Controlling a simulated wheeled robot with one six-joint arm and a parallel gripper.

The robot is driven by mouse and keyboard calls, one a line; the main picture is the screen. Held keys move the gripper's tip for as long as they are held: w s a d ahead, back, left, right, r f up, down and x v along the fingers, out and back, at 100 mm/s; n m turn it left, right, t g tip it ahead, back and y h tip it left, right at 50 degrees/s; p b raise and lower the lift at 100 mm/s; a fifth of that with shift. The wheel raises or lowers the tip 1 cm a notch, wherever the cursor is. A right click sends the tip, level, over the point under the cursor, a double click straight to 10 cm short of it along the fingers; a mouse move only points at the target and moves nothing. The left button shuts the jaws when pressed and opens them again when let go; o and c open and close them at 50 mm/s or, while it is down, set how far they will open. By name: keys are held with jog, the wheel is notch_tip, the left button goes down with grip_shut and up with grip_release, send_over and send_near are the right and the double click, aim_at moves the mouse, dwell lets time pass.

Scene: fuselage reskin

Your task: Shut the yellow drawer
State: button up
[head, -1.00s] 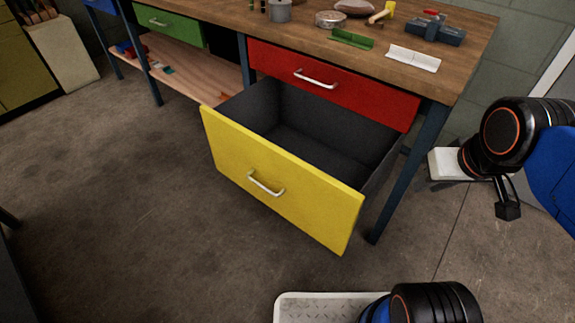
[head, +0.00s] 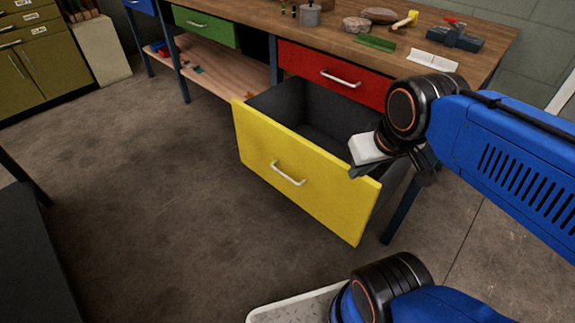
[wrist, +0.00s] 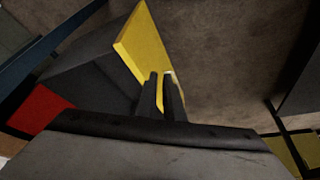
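The yellow drawer (head: 315,185) is pulled far out below the red drawer of the workbench. Its dark inside is open to view and its front has a pale bar handle (head: 288,173). My gripper (head: 357,171) overlaps the right end of the drawer front's top edge in the head view.
The red drawer (head: 325,72) and a green drawer (head: 205,27) are shut. Tools and small parts lie on the wooden bench top (head: 335,35). A bench leg (head: 402,212) stands right of the yellow drawer. The floor (head: 150,180) in front and to the left is clear.

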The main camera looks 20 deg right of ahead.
jog(key=w+n, duration=0.2)
jog(key=w+a+r+n+g, duration=0.1)
jog(key=w+n, duration=0.1)
jog(key=w, duration=0.1)
jog(key=w+a+r+n, duration=0.1)
jog(key=w+n, duration=0.1)
jog(key=w, duration=0.1)
jog(key=shift+w+r+n+h, duration=0.2)
jog(key=shift+w+n+h, duration=0.05)
jog(key=shift+n+h, duration=0.05)
grip_shut()
jog(key=n+g+h, duration=0.2)
jog(key=n+h, duration=0.1)
jog(key=n, duration=1.4)
send_near(270, 129)
jog(key=s+a+r, duration=0.3)
jog(key=s+a, duration=0.1)
jog(key=s, duration=0.2)
jog(key=shift+w+d+f, duration=0.65)
jog(key=shift+d+f, duration=0.4)
jog(key=shift+f, duration=0.55)
jog(key=shift+w+d+f, duration=0.65)
jog(key=shift+d+f, duration=0.35)
jog(key=shift+f, duration=0.6)
jog(key=shift+w+d+f, duration=0.65)
jog(key=shift+d+f, duration=0.4)
jog(key=shift+f, duration=0.55)
